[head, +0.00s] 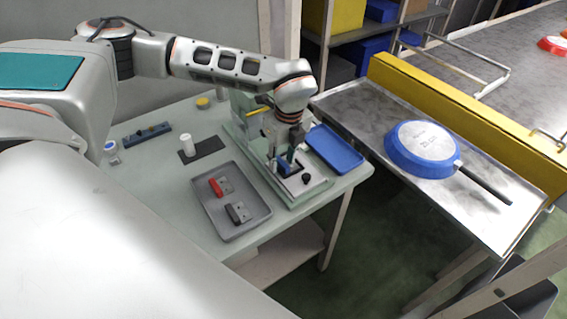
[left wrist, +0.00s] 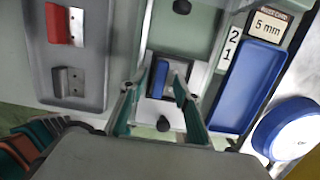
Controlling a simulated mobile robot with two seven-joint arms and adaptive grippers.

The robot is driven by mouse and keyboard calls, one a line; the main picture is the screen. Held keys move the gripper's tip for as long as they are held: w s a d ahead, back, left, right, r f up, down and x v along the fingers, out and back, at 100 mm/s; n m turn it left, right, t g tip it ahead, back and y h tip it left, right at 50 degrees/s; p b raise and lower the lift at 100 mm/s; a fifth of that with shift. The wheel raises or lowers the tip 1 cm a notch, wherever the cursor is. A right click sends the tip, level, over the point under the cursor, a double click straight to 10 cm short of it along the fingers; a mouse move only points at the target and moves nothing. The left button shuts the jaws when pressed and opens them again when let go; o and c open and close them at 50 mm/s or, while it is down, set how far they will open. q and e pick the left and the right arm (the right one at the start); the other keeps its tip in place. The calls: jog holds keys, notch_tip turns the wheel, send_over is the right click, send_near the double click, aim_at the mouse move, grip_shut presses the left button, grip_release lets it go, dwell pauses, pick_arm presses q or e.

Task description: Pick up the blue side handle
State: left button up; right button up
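The blue side handle (head: 284,166) stands in a dark square holder on the green fixture (head: 262,135) on the table. It also shows in the left wrist view (left wrist: 160,78) as a small upright blue block. My left gripper (head: 283,150) is above the fixture, pointing down, and partly hides the handle in the head view. In the left wrist view its fingers (left wrist: 155,92) are apart, one on each side of the handle's line, with visible gaps; I see no grip on it. My right gripper is not in view.
A grey tray (head: 258,215) holds a red handle (head: 221,187) and a dark handle (head: 239,213). A blue tray (head: 335,149) lies right of the fixture. An upturned blue pan (head: 421,148) lies on the metal conveyor (head: 370,115). A white cylinder (head: 187,145) stands left of the fixture.

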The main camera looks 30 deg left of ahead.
pick_arm(q)
jog(key=shift+c, duration=0.4)
grip_shut()
jog(key=shift+r, duration=0.1)
